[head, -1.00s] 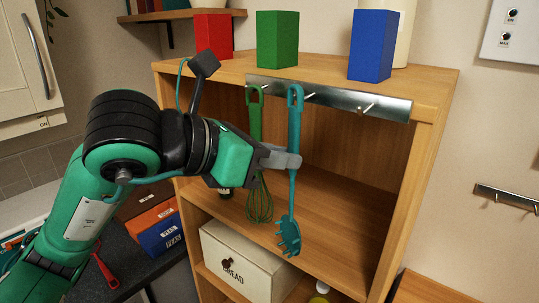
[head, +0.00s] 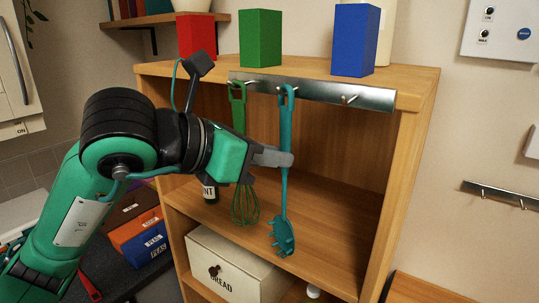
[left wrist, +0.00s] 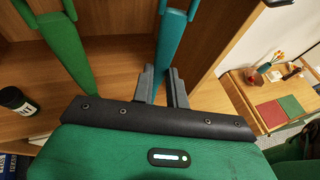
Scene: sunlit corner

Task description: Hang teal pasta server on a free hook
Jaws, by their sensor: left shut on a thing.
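The teal pasta server (head: 284,195) hangs upright, handle loop up and toothed head down, in front of the shelf unit's opening. My left gripper (head: 287,159) is shut on its handle; the left wrist view shows the handle (left wrist: 171,42) at the fingers (left wrist: 164,84). The loop overlaps the middle hook of the metal hook rail (head: 322,92). I cannot tell whether the hook passes through it. A green whisk (head: 239,118) hangs from the left hook, partly behind my gripper. The right hook (head: 349,99) is bare. My right gripper is not in view.
Red (head: 196,36), green (head: 260,38) and blue (head: 355,40) blocks stand on the shelf unit's top (head: 412,76). A bread box (head: 232,268) and a dark jar (head: 209,190) are inside the unit. Another hook rail (head: 500,194) is on the right wall.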

